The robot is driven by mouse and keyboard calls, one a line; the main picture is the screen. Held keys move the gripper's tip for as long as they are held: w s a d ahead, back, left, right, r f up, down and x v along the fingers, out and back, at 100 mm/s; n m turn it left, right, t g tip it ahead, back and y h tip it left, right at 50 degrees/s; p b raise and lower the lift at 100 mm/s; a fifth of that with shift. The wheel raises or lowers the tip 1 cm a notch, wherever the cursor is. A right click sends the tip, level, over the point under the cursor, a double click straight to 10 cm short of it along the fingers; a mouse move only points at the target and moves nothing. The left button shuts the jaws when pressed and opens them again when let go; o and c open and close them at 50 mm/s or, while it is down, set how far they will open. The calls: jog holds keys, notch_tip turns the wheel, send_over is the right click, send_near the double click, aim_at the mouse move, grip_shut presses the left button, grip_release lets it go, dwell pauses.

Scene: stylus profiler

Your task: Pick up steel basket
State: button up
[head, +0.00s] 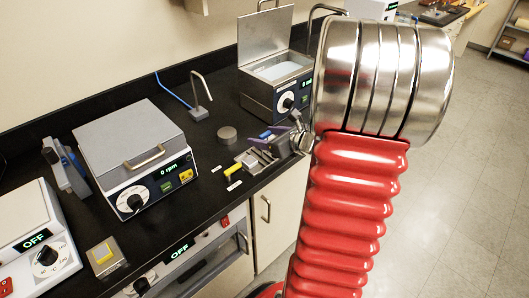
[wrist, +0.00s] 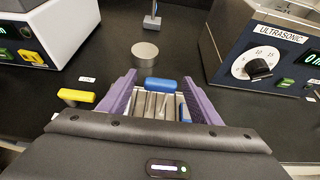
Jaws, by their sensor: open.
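A grey slotted metal piece with a blue block at its far edge, which looks like the steel basket (wrist: 157,105), is on the black bench between my fingers in the wrist view. In the head view the basket (head: 257,157) is partly hidden by my gripper (head: 279,133). My gripper (wrist: 159,82) is open, its two purple fingers spread on the left and right of the basket. Whether the fingers touch it, I cannot tell. The near part of the basket is hidden behind my gripper body.
A yellow block (wrist: 76,96) lies left of the basket, and a grey disc (wrist: 145,52) sits beyond it. The ultrasonic bath (wrist: 262,62) stands close on the right, its lid (head: 265,35) raised. A device reading "0 rpm" (head: 135,150) stands to the left.

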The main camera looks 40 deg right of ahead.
jog(key=shift+c, duration=0.4)
grip_shut()
dwell(0.5)
jog(key=shift+r, duration=0.15)
notch_tip(320, 180, up, 10)
jog(key=shift+f, duration=0.1)
dwell(0.5)
dwell(0.3)
jog(key=c, duration=0.6)
grip_release()
grip_shut()
